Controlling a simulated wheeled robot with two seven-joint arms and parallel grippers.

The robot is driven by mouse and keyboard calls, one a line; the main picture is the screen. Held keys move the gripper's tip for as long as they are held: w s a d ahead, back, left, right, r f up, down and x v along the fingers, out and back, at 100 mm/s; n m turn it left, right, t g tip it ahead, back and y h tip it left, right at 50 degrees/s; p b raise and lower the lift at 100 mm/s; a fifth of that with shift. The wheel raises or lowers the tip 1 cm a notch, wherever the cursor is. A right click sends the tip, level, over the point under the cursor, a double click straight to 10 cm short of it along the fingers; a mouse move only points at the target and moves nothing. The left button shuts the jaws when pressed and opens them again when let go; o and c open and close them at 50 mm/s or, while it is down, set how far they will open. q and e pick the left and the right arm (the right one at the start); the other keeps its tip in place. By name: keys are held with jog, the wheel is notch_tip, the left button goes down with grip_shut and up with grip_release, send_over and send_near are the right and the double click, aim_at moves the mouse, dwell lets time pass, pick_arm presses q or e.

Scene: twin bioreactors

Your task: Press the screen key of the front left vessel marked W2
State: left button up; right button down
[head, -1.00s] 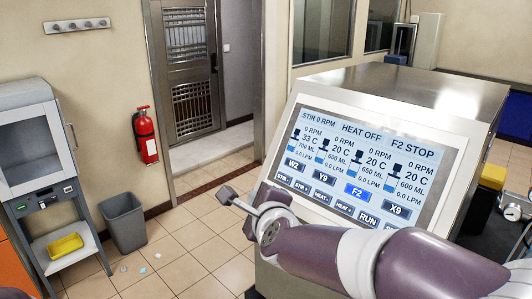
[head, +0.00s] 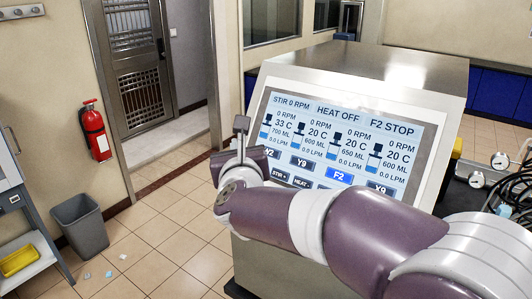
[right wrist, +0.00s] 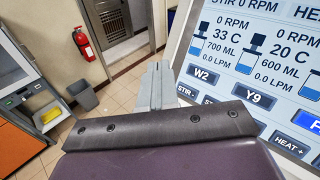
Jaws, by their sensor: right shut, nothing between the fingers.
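The tilted screen (head: 345,130) shows four vessel columns with keys below. The W2 key (head: 271,153) is at the left end of the upper key row, partly covered by my right gripper (head: 241,126) in the head view. My right gripper (right wrist: 157,72) is shut and empty, just left of the screen's edge and the key. Touch cannot be seen. My left gripper is out of view.
Keys Y9 (head: 302,163) and X9 (head: 377,188) share the upper row; stir and heat keys lie below. The screen sits on a metal-topped console (head: 370,68).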

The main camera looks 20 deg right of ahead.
aim_at(269, 152)
jog(key=w+d+f+b, duration=0.3)
jog(key=d+f+b, duration=0.1)
jog(key=d+b, duration=0.1)
jog(key=shift+w+d+b, duration=0.35)
jog(key=shift+w+d, duration=0.05)
jog(key=shift+d, duration=0.15)
dwell(1.7)
jog(key=shift+w+d+f+b, duration=0.15)
jog(key=shift+f+b, duration=0.1)
jog(key=shift+b, duration=0.2)
jog(key=shift+d, duration=0.1)
jog(key=shift+w, duration=0.1)
